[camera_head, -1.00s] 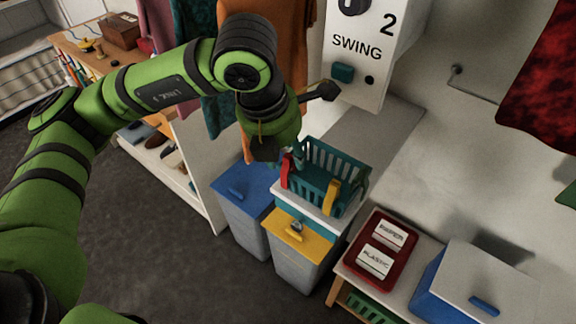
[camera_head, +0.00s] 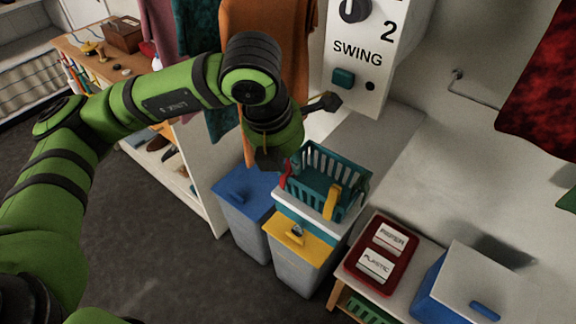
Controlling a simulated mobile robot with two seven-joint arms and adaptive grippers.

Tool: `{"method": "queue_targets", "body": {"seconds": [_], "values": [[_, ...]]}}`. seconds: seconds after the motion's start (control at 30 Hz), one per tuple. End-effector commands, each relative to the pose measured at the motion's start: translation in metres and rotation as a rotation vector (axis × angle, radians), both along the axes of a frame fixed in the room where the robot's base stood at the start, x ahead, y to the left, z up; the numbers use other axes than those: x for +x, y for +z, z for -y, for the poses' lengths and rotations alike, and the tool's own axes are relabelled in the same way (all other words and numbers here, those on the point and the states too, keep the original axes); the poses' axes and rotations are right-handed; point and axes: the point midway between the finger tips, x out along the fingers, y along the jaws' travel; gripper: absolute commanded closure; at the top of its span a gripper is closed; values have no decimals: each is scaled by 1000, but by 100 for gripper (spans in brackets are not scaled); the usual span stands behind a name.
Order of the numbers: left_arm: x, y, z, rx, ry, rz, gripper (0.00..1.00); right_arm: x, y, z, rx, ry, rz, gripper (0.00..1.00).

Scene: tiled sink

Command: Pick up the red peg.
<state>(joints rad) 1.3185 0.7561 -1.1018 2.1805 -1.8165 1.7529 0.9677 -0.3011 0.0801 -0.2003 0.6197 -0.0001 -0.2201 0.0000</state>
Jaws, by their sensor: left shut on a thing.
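The red peg (camera_head: 286,175) shows as a narrow red strip at the left side of a teal basket (camera_head: 318,165), partly hidden by my gripper. My left gripper (camera_head: 273,161) comes in from the upper left, points down beside the basket and is shut on the red peg. Its fingertips are dark and small, so the exact grip is hard to see. A yellow peg (camera_head: 332,203) hangs on the basket's front side. My right gripper is out of view.
A white control box (camera_head: 358,60) hangs close behind. A red tray (camera_head: 382,252) and a blue box (camera_head: 462,300) stand at right.

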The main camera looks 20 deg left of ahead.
Motion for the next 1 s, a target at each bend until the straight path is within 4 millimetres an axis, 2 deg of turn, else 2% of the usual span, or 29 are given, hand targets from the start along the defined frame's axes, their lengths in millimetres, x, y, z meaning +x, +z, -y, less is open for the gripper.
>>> {"method": "queue_targets", "body": {"seconds": [0.17, 0.33, 0.7, 1.0], "values": [[1, 12, 1, -2, 0, 5, 100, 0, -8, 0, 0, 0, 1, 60], [1, 38, 1, -3, 0, 8, 100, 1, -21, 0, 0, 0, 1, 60], [-23, 83, 75, -1, -4, 5, 100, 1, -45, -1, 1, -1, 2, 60], [-33, 105, 107, 0, 1, 1, 100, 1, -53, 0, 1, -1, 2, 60]]}}
